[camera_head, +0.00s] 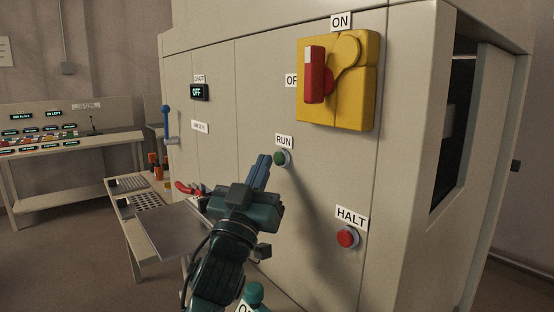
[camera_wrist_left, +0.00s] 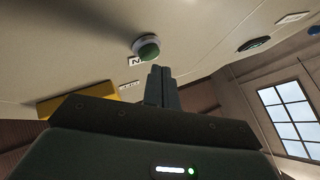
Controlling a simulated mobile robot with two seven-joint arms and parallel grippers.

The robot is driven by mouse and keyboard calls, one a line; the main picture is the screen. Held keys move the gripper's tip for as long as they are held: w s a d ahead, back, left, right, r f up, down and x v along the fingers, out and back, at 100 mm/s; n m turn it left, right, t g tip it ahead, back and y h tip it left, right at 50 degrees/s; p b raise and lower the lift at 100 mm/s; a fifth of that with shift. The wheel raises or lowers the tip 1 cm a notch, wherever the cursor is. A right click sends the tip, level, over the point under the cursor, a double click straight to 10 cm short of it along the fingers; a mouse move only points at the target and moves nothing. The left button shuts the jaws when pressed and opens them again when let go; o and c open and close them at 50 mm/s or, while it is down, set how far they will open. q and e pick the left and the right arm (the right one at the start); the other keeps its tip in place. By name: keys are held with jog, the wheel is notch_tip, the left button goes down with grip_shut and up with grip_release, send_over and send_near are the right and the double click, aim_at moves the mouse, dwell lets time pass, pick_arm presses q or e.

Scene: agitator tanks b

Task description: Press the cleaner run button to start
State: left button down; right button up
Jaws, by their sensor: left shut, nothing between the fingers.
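The green run button (camera_head: 281,158) sits in a pale ring on the beige cabinet front, under a RUN label (camera_head: 284,142). My left gripper (camera_head: 264,159) is shut and empty, just left of the button in the head view. In the left wrist view the green button (camera_wrist_left: 148,48) is just beyond the shut fingertips (camera_wrist_left: 160,70), slightly left of them. A small gap shows between fingertips and button there; I see no contact.
A red button (camera_head: 347,237) with a HALT label is lower right. A yellow switch box (camera_head: 353,75) with a red handle (camera_head: 315,75) is above right. An OFF display (camera_head: 199,92) and a blue lever (camera_head: 167,122) are left. A metal tray table (camera_head: 172,232) stands below left.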

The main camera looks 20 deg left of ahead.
pick_arm(q)
jog(key=shift+w+d, duration=0.15)
jog(key=shift+w, duration=0.1)
jog(key=shift+w+d, duration=0.2)
jog(key=shift+w, duration=0.15)
dwell(0.7)
dwell(0.4)
jog(key=shift+s+a, duration=0.45)
jog(key=shift+s, duration=0.3)
jog(key=shift+s+a+p, duration=0.2)
jog(key=shift+s+a, duration=0.2)
jog(key=shift+s, duration=0.3)
jog(key=shift+s+a+p, duration=0.25)
jog(key=shift+s+a, duration=0.2)
jog(key=shift+s, duration=0.3)
jog(key=shift+s+a+p, duration=0.2)
jog(key=shift+s+a, duration=0.2)
jog(key=shift+s, duration=0.3)
